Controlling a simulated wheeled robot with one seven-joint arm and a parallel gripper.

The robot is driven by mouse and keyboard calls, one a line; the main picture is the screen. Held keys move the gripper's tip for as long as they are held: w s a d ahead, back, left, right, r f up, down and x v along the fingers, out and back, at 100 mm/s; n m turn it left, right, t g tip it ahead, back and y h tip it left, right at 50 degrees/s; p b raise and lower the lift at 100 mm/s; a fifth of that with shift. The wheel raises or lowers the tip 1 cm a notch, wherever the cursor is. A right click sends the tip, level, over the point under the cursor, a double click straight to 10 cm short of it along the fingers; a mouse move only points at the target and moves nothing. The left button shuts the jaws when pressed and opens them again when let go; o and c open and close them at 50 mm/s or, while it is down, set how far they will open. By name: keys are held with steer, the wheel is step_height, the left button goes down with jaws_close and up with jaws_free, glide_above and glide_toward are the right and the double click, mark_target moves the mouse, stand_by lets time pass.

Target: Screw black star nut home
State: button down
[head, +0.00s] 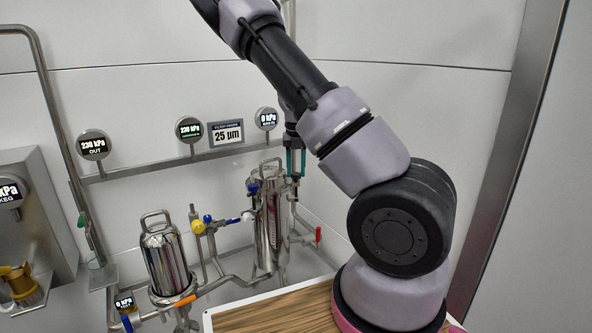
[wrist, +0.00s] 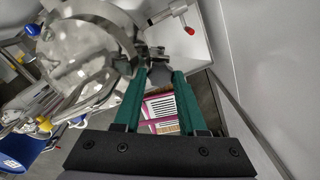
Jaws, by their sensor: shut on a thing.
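My gripper (head: 295,176) points down beside the top right edge of the taller steel housing (head: 271,232) in the head view. In the wrist view my two green fingers reach forward, and their tips (wrist: 160,76) are closed on a small dark piece, the black star nut (wrist: 160,75). The nut sits at the right edge of the round steel housing top (wrist: 88,45). The fingers hide much of the nut, and its thread is not visible.
A shorter steel housing (head: 166,258) with a handle stands to the left. Pipes with a yellow valve knob (head: 198,227) and a red valve handle (head: 318,234) are close by. Gauges, including a 25 µm display (head: 227,133), line a rail behind. A wall (wrist: 265,70) is at the right.

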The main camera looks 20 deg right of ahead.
mark_target(296, 173)
steer(key=m, duration=0.6)
steer(key=shift+m, duration=0.3)
steer(key=m, duration=0.5)
steer(key=shift+m, duration=0.3)
steer(key=shift+c, duration=2.3)
jaws_free()
steer(key=shift+r, duration=0.1)
step_height(296, 173, up, 11)
steer(key=shift+d+f, duration=0.1)
steer(key=shift+f, duration=0.1)
